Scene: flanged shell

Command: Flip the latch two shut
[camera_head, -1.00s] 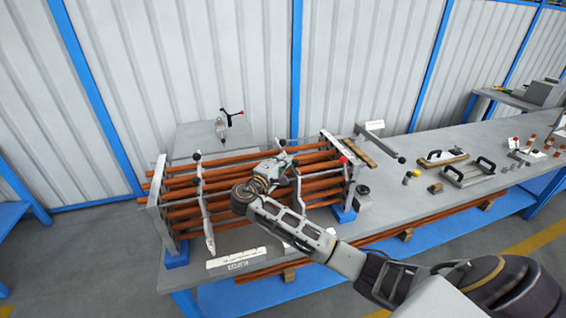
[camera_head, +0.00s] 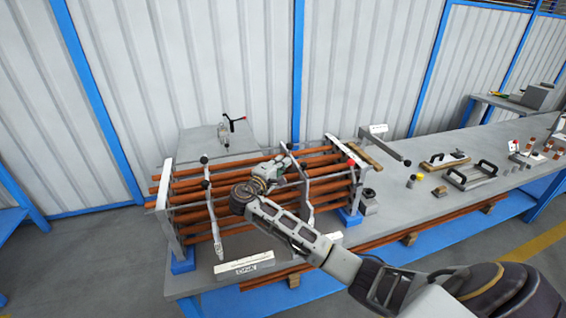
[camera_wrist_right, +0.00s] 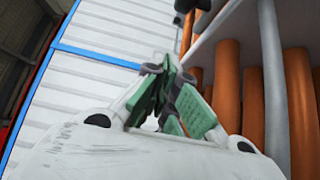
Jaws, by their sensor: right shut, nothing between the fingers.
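The rack of copper tubes (camera_head: 240,195) stands on the workbench between two white end plates. Two grey latch bars cross its front: the left latch (camera_head: 212,210) and the right latch (camera_head: 308,195), each with a black knob at its top. I cannot tell which is latch two. My right gripper (camera_head: 285,166) is at the right latch's upper part, just below its knob (camera_head: 288,146); contact is unclear. In the right wrist view its green-padded fingers (camera_wrist_right: 168,88) are shut and empty, with a dark knob (camera_wrist_right: 186,6) beyond them. My left gripper is not in view.
A red knob (camera_head: 351,162) sits by the right end plate. A black-handled tool (camera_head: 232,122) stands behind the rack. A label block (camera_head: 243,266) lies in front.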

